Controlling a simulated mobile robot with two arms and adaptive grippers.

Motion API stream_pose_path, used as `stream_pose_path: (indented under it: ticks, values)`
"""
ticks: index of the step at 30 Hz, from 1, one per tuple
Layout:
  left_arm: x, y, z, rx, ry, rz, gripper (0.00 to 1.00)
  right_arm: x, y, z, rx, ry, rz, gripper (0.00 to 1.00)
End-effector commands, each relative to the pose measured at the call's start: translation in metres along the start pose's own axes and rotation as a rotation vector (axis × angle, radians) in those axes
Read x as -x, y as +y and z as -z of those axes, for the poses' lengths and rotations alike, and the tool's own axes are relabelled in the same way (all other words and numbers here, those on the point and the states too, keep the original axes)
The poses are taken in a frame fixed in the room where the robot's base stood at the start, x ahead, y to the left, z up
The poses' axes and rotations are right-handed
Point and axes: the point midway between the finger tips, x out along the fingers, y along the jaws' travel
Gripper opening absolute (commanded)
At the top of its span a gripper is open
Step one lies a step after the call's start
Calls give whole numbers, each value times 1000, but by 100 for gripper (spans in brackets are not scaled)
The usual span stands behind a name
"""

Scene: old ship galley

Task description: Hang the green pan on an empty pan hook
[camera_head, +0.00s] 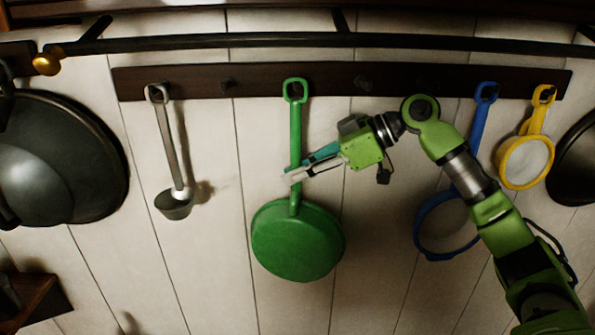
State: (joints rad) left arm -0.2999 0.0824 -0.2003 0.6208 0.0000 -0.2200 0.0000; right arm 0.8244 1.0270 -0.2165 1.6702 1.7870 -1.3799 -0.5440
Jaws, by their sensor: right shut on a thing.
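The green pan (297,240) is upright, bowl down, in front of the white plank wall. Its handle loop (295,90) is level with the dark hook rail (325,84); I cannot tell whether a hook passes through it. My right gripper (297,175) is shut on the pan's handle, a little above the bowl. My left gripper is not in view.
A grey ladle (174,205) hangs at left; a blue-handled pan (484,108) and a yellow strainer (525,160) hang at right. My right arm partly covers the blue one. A dark bar (270,40) runs above the rail. Large dark pans are at both sides.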

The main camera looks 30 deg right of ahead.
Motion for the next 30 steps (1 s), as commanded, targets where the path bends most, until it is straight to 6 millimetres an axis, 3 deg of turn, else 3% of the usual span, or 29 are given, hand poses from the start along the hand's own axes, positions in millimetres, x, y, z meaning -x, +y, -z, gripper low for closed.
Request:
stream_pose_path:
  ticks: [10,11,12,20,24,30]
  values:
    - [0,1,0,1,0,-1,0,1,0,3,1,6,-2,0]
    - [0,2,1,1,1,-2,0,1,0,3,1,6,-2,21]
    - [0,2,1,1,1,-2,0,1,0,2,1,6,-2,32]
    - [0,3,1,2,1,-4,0,0,0,1,1,2,0,33]
    - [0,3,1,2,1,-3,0,-1,0,-2,-1,-4,1,61]
    - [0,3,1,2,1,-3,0,0,1,0,0,0,-4,61]
